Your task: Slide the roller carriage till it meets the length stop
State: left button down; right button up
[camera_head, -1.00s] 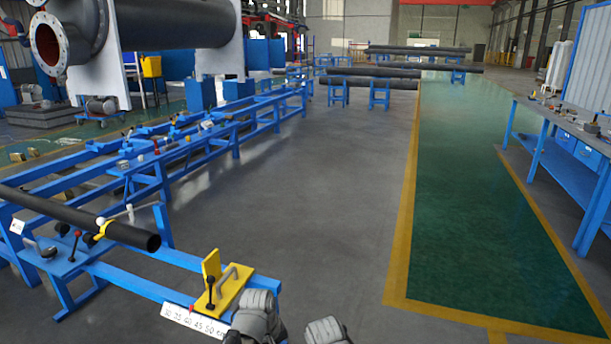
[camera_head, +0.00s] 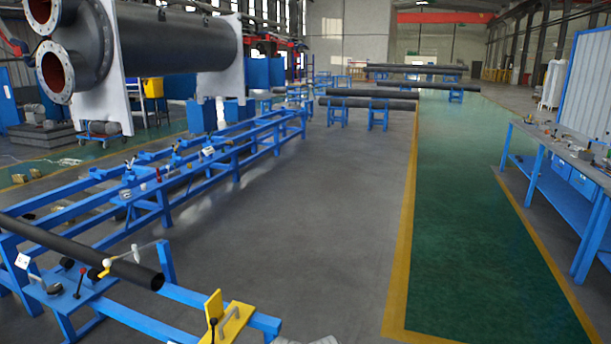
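What looks like the roller carriage (camera_head: 56,296) is a blue plate with small levers on the blue rail frame at lower left. A dark pipe (camera_head: 95,256) lies over it, its open end pointing right. A yellow and white piece with a long rod (camera_head: 130,253) sits at the pipe near that end. The length stop (camera_head: 230,323) is a yellow bracket with a grey handle and a black lever, at the rail's right end. A clear gap lies between carriage and stop. Only grey slivers of my arms show at the bottom edge; neither gripper's fingers are visible.
A long blue stand (camera_head: 236,160) runs back from the left. A large dark flanged vessel (camera_head: 175,45) stands behind it. A blue workbench (camera_head: 560,160) is at the right. The grey floor and green lane (camera_head: 450,230) between are clear.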

aim_at(93, 285)
jog(key=u, duration=1.7)
